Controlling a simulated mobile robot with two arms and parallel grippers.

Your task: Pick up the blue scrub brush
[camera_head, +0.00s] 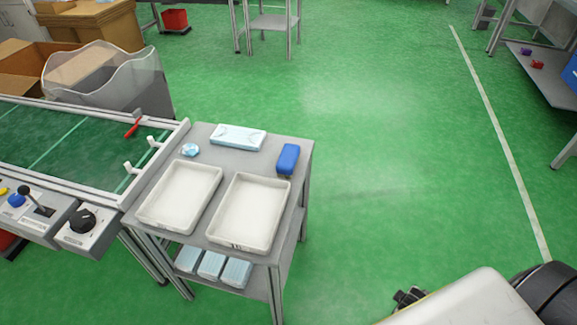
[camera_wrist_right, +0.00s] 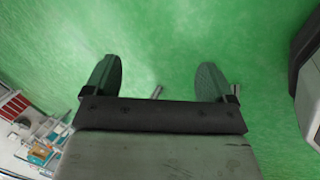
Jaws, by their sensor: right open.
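The blue scrub brush (camera_head: 288,158) lies at the back right corner of a small grey table (camera_head: 309,150), behind the right-hand white tray, in the head view. My right gripper (camera_wrist_right: 160,85) is open and empty above the green floor in the right wrist view. In the head view, part of my right arm (camera_head: 470,300) shows at the bottom right, well apart from the table and the brush. The brush is not seen in the right wrist view. My left gripper is in neither view.
Two white trays (camera_head: 218,166) (camera_head: 247,178), a light-blue box (camera_head: 238,137) and a small round packet (camera_head: 190,150) share the tabletop. Pale blue packs (camera_head: 211,265) sit on its lower shelf. A conveyor (camera_head: 60,135) with a control panel adjoins on the left. Green floor to the right is clear.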

